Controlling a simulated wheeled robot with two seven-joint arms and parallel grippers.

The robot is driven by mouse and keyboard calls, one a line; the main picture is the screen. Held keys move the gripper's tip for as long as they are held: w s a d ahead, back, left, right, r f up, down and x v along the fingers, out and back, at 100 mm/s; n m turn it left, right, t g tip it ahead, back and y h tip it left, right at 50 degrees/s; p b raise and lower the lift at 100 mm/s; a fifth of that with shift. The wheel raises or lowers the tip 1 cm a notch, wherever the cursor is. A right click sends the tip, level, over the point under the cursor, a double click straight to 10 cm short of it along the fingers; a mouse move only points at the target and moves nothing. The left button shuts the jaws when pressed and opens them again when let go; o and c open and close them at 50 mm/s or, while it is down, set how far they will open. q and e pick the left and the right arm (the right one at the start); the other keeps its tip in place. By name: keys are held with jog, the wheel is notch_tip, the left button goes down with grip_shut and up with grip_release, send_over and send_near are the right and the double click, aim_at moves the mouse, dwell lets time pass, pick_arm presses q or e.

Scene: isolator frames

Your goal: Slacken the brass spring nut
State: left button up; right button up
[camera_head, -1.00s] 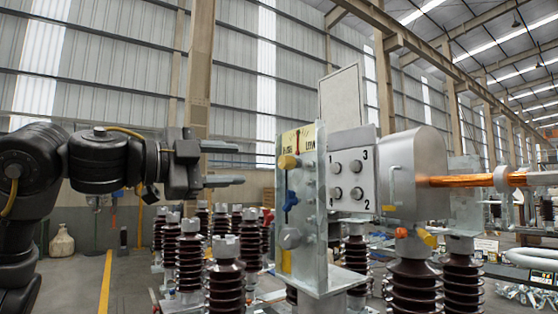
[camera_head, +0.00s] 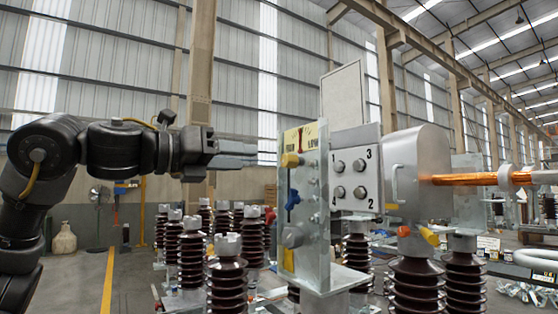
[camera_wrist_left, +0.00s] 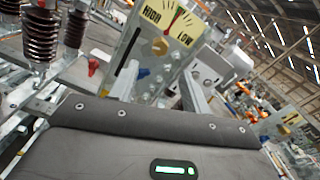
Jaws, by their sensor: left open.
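The brass spring nut (camera_head: 290,160) is a yellowish knob on the upper part of a grey upright plate (camera_head: 312,225). It also shows in the left wrist view (camera_wrist_left: 160,46), just below a yellow HIGH/LOW gauge label (camera_wrist_left: 178,20). My left gripper (camera_head: 252,154) is left of the nut at about its height, fingers pointing at the plate, and there is a gap between them. In the left wrist view its two fingers (camera_wrist_left: 160,76) are apart with nothing between them, and the nut appears beyond and between their tips. My right gripper is not in view.
A blue handle (camera_head: 292,199) and a grey round knob (camera_head: 291,237) sit below the nut on the same plate. A box face with numbered bolts (camera_head: 354,176) is to its right. Several brown ribbed insulators (camera_head: 225,285) stand below. The space left of the plate is clear.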

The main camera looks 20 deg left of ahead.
aim_at(284, 161)
pick_arm(q)
jog(key=p+x, duration=0.3)
jog(key=x, duration=0.6)
jog(key=shift+r, duration=0.1)
jog(key=shift+w+d+p, duration=0.35)
jog(key=shift+w+p, duration=0.1)
jog(key=shift+w, duration=0.1)
jog(key=c, duration=1)
